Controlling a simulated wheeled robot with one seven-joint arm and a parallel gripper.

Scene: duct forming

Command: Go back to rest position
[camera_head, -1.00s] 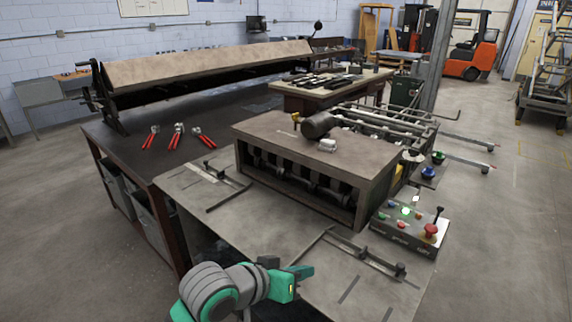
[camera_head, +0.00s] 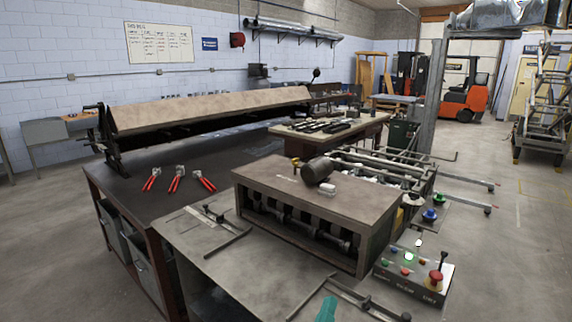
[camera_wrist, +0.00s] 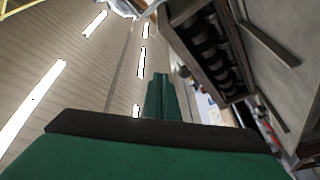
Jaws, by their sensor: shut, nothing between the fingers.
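My gripper (camera_head: 326,308) shows only as a small green tip at the bottom edge of the head view, in front of the grey worktop. The rest of my arm is out of that view. In the wrist view my gripper (camera_wrist: 161,95) has its green fingers together at the middle, with nothing between them. Beyond the fingers are the ceiling with its light strips (camera_wrist: 32,105) and, at the upper right, a machine (camera_wrist: 208,50) seen at a steep tilt. The gripper touches nothing that I can see.
The roller machine (camera_head: 300,185) stands on the grey worktop (camera_head: 262,278). A control panel (camera_head: 413,272) with coloured buttons is at its right. Red-handled snips (camera_head: 176,180) lie on the dark bench (camera_head: 130,172) to the left. Open floor (camera_head: 515,240) lies at the right.

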